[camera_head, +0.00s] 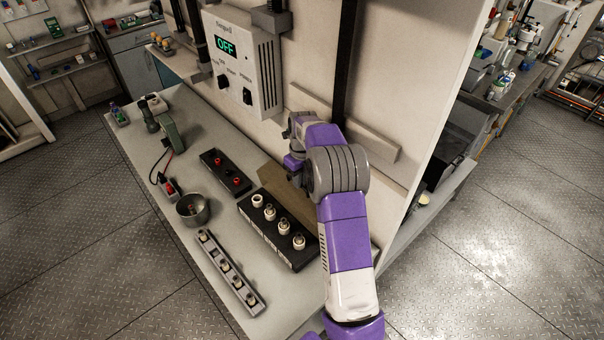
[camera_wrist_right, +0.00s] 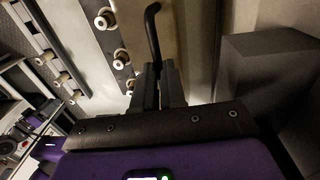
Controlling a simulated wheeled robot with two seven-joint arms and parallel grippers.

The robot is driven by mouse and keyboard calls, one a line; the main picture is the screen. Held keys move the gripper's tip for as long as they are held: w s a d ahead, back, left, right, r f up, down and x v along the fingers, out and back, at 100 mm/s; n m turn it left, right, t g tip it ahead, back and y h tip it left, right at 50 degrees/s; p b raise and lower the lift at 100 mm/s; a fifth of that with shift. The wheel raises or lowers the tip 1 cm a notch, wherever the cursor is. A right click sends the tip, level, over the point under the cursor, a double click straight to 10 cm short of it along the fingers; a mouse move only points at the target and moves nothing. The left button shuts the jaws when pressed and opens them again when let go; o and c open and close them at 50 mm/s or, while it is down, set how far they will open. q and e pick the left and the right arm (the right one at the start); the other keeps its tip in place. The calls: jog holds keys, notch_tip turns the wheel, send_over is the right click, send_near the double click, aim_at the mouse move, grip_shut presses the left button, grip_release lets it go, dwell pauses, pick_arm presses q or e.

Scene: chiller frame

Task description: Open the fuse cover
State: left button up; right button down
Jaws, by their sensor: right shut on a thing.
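The fuse box (camera_head: 276,245) is a long black block on the bench with a row of pale round fuses on its exposed top. A brownish flat panel (camera_head: 270,183), apparently the fuse cover, stands raised along its back edge, partly hidden by my right arm. My right gripper (camera_head: 292,163) is over the back of the box, its fingertips hard to make out in the head view. In the right wrist view my right gripper (camera_wrist_right: 163,88) is shut on a black curved handle (camera_wrist_right: 152,32), beside the tan panel. My left gripper is not in view.
A grey strip with several fuses (camera_head: 230,272) lies in front of the box. A metal cup (camera_head: 192,208), a black block with red terminals (camera_head: 226,172) and a green device (camera_head: 169,130) stand to the left. A control box reading OFF (camera_head: 240,65) hangs on the wall.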

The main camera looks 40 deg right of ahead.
jog(key=shift+a+f, duration=0.15)
jog(key=shift+a, duration=0.15)
jog(key=c, duration=1.2)
grip_release()
jog(key=shift+d, duration=0.1)
jog(key=r, duration=0.7)
jog(key=shift+d+r, duration=0.2)
jog(key=shift+r, duration=0.1)
jog(key=shift+p, duration=0.3)
